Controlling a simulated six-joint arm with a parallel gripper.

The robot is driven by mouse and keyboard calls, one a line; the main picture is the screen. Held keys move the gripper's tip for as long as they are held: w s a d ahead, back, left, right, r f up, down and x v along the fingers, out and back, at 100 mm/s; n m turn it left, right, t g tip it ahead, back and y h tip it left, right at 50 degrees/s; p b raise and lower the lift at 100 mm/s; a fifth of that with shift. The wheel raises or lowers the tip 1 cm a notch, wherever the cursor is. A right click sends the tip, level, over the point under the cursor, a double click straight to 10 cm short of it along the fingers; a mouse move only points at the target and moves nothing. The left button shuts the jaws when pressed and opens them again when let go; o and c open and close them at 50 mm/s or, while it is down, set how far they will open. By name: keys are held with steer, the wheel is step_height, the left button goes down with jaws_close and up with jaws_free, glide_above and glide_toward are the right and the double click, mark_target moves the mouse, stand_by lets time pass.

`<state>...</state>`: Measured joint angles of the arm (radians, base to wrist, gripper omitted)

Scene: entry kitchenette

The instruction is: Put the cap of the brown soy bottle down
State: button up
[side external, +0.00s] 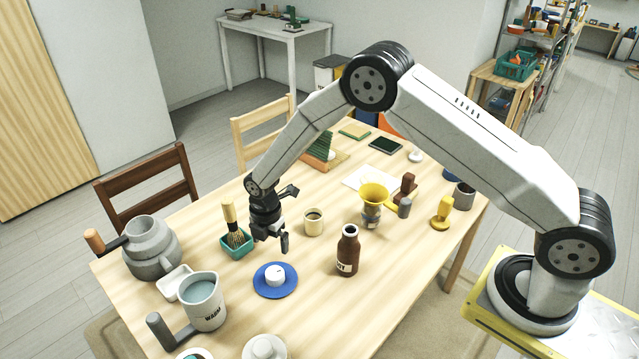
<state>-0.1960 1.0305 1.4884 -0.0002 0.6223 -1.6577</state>
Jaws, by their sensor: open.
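The brown soy bottle (348,254) stands upright on the table, right of my gripper, with a pale label low on its side. Its top looks dark and uncapped, though it is small in the picture. A short white round piece (275,274), which may be the cap, sits on a blue round dish (262,286). My gripper (288,217) is open, with its fingers spread and nothing visible between them. It hangs above the table, up and left of the bottle and behind the blue dish in the picture.
A green holder (237,249) with a whisk stands left of my gripper, and a cream cup (313,222) is close on its right. A grey mug (203,302), grey pot (151,249) and yellow funnel (374,194) stand around. Table between dish and bottle is clear.

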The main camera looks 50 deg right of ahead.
steer(key=shift+r, duration=0.15)
stand_by(0.5)
steer(key=s+d+r+m+t, duration=0.1)
steer(key=s+d+r+m, duration=0.5)
steer(key=r+m, duration=0.45)
steer(key=s+d+r+m, duration=0.2)
steer(key=s+m, duration=0.3)
steer(key=s, duration=0.3)
steer(key=s+d+r+m+t, duration=0.1)
steer(key=s+r+m, duration=0.3)
steer(key=s, duration=0.4)
steer(key=shift+d+r+m+t, duration=0.3)
steer(key=shift+d+m, duration=0.15)
steer(key=shift+m, duration=0.4)
